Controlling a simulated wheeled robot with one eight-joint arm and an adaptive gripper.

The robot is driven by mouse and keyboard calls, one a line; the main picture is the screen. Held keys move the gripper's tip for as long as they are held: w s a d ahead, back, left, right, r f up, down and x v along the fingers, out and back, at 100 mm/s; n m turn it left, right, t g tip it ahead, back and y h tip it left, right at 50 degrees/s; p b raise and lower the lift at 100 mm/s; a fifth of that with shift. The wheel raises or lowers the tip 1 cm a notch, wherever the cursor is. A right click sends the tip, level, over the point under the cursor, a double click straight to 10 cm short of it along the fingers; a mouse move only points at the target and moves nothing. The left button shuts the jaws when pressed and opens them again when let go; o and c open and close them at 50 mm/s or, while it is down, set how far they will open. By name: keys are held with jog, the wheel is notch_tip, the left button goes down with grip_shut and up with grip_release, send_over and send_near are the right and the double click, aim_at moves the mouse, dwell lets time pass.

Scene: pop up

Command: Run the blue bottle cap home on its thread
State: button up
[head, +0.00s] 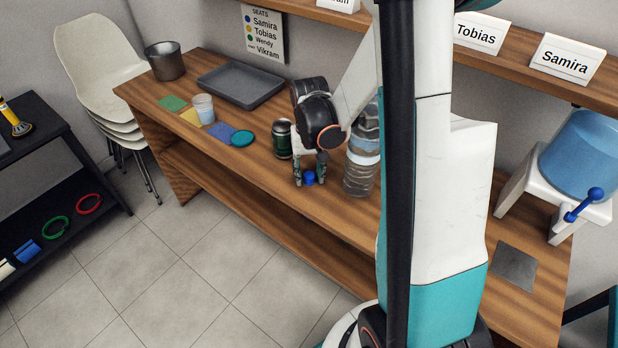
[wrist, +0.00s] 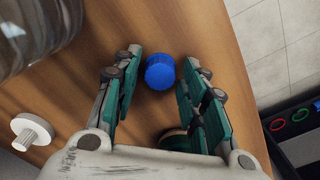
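The blue bottle cap (head: 309,178) lies on the wooden counter. In the wrist view the cap (wrist: 160,72) sits between my fingertips, with wood visible on either side of it. My gripper (head: 309,171) points down over the cap and is open; in the wrist view my gripper (wrist: 161,68) shows its two green-padded fingers apart. The clear ribbed bottle (head: 360,170) stands upright just right of my gripper in the head view. It also fills the upper left corner of the wrist view (wrist: 35,35). Its neck and thread are hidden.
A dark green jar (head: 283,141) stands close left of my gripper. Further left are a teal disc (head: 242,138), a cup (head: 204,110) and a grey tray (head: 241,98). The counter's front edge is near.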

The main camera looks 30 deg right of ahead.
aim_at(309, 174)
jog(key=c, duration=0.7)
jog(key=shift+r+p, duration=1.5)
jog(key=shift+r, duration=0.7)
